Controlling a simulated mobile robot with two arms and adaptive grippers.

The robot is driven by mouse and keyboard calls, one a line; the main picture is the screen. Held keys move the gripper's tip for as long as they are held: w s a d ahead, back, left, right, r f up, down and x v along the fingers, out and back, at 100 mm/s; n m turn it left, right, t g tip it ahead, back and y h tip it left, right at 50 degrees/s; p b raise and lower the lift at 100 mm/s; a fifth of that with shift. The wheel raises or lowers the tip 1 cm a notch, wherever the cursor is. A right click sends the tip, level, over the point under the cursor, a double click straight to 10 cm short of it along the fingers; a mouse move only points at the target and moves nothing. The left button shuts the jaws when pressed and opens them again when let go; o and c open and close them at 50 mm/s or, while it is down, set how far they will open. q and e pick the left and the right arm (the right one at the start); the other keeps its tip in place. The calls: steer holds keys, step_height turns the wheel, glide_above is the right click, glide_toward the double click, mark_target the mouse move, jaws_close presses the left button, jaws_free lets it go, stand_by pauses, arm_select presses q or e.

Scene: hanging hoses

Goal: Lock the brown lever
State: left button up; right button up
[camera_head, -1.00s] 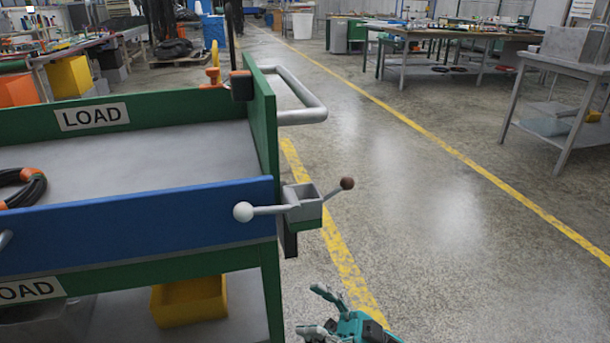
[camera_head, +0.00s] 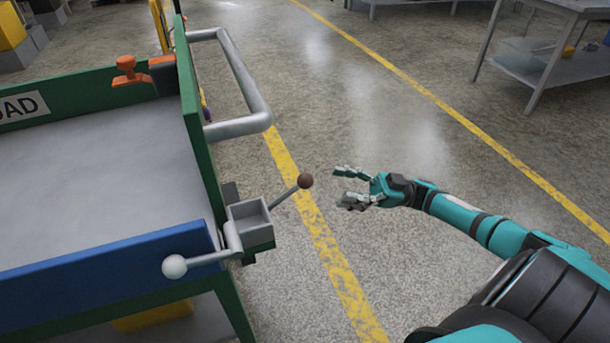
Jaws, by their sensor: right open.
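The brown lever (camera_head: 305,181) is a brown ball on a thin grey rod. The rod rises to the right from a small grey box (camera_head: 248,216) at the cart's near right corner. A second lever with a white ball (camera_head: 175,266) points left from the same box. My right gripper (camera_head: 345,187) is open and empty, just to the right of the brown ball, with its fingers pointing left towards it. A gap shows between fingers and ball. My left gripper is out of view.
The green and blue cart (camera_head: 110,262) fills the left side. Its grey push handle (camera_head: 262,100) juts out behind the lever. A grey table (camera_head: 560,60) stands at the far right. The floor between is clear.

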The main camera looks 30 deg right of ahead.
mark_target(305, 181)
steer(key=x, duration=1)
steer(key=shift+d, duration=0.1)
steer(key=shift+c, duration=0.3)
jaws_close()
